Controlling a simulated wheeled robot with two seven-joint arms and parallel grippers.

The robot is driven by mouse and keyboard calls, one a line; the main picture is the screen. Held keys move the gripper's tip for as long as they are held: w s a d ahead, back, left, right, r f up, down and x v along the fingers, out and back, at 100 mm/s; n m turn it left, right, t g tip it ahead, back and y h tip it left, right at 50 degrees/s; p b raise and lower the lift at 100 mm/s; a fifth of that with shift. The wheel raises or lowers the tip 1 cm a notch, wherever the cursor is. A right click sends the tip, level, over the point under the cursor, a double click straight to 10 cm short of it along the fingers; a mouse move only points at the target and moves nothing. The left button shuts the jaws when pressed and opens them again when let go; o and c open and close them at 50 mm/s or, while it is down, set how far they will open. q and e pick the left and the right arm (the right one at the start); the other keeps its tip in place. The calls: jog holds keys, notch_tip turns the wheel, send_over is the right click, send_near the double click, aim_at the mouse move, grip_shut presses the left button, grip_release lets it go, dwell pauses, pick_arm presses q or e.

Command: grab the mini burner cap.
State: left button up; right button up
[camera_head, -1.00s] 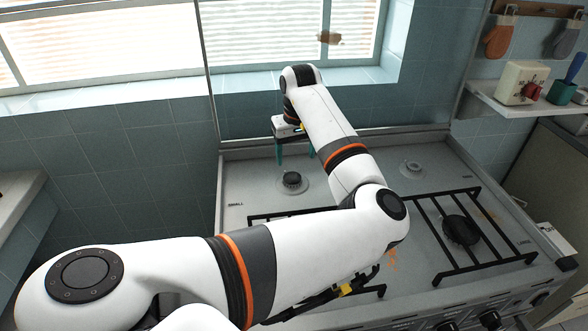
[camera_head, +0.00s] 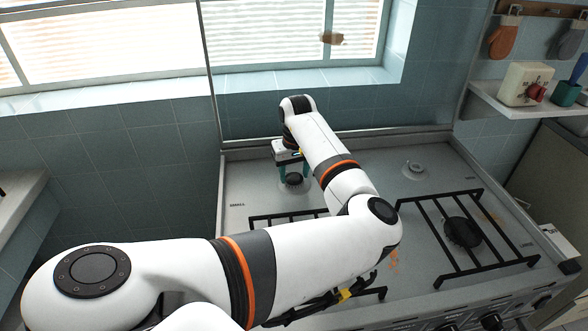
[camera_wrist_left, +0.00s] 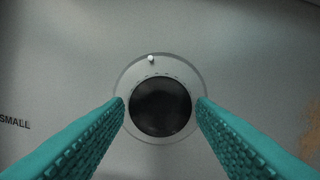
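The mini burner cap (camera_head: 294,179) is a small black disc on its round burner base at the back left of the stove top. In the left wrist view the cap (camera_wrist_left: 160,106) is a dark circle centred between the fingertips. My left gripper (camera_head: 294,175) is lowered over it, with one teal finger on each side. In the left wrist view the gripper (camera_wrist_left: 160,112) is open, and its fingertips reach the base's edge with a small gap to the cap. Whether they touch anything cannot be told. My right gripper is not in view.
Black grates (camera_head: 440,240) lie on the stove's front part, with a larger black burner cap (camera_head: 463,232) under the right one. A burner base without a cap (camera_head: 413,169) sits at the back right. The wall stands close behind the stove.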

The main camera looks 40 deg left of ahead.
pick_arm(q)
grip_shut()
jog(key=shift+r, duration=0.1)
